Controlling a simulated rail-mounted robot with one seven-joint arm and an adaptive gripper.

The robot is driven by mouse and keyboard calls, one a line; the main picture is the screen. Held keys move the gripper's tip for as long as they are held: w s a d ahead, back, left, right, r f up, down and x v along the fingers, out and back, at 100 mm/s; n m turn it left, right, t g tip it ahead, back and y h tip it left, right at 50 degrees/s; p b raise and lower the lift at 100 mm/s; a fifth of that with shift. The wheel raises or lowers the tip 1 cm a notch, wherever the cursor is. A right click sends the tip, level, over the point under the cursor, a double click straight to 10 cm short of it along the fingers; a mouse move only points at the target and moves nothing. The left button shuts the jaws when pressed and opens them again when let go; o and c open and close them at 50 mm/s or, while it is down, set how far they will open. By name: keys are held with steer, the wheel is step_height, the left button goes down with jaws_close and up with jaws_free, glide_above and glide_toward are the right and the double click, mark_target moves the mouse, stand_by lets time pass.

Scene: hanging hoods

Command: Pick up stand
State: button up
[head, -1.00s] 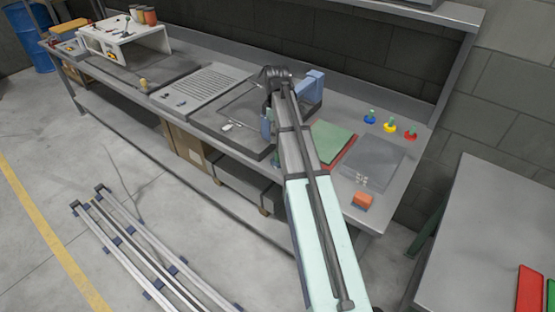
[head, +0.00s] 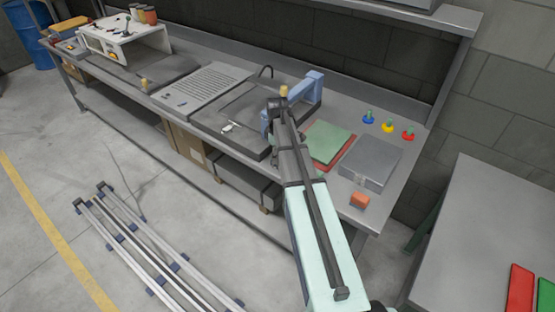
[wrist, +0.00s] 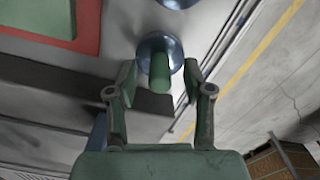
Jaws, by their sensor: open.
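In the wrist view, a stand with a round blue-grey base (wrist: 171,44) and an upright green peg (wrist: 160,72) is on the bench near its front edge. My gripper (wrist: 160,72) is open. Its two fingertips lie on either side of the peg in the picture; I see no clear contact, and cannot tell the exact height. In the head view my arm hides this stand and most of my gripper. Three similar small pieces with green tops, blue (head: 368,117), yellow (head: 388,126) and red (head: 408,135), stand at the bench's right back.
Green and red sheets (head: 328,140), a grey case (head: 371,163) and an orange block (head: 360,200) lie on the bench right of my arm. A blue frame (head: 307,90) stands on the dark mat (head: 218,118) to the left. Rails (head: 150,255) lie on the floor.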

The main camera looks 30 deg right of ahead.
steer(key=shift+f, duration=0.4)
steer(key=c, duration=0.9)
jaws_close()
steer(key=shift+r, duration=0.1)
